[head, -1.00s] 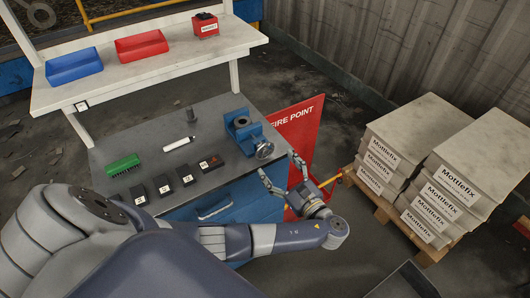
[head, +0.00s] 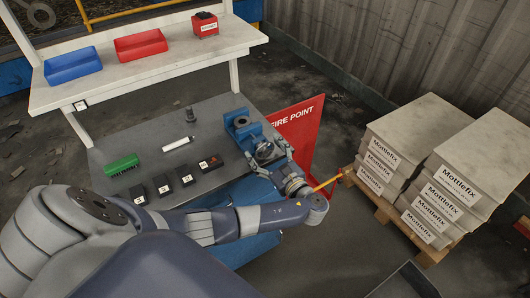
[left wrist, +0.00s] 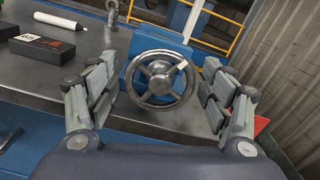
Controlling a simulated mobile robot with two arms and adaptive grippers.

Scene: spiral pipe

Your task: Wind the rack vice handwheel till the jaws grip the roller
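The blue vice (head: 240,126) stands at the right end of the grey bench top. Its metal handwheel (head: 264,150) faces the bench's front edge and shows whole in the left wrist view (left wrist: 160,79), with spokes and a small pale mark on its rim. My left gripper (head: 268,160) is at the handwheel. In the left wrist view its fingers (left wrist: 160,100) are spread wide on either side of the wheel, with gaps to the rim. The roller is not clearly seen; I cannot tell whether the jaws touch it. My right gripper is not in view.
A red fire point board (head: 297,128) stands right of the bench.

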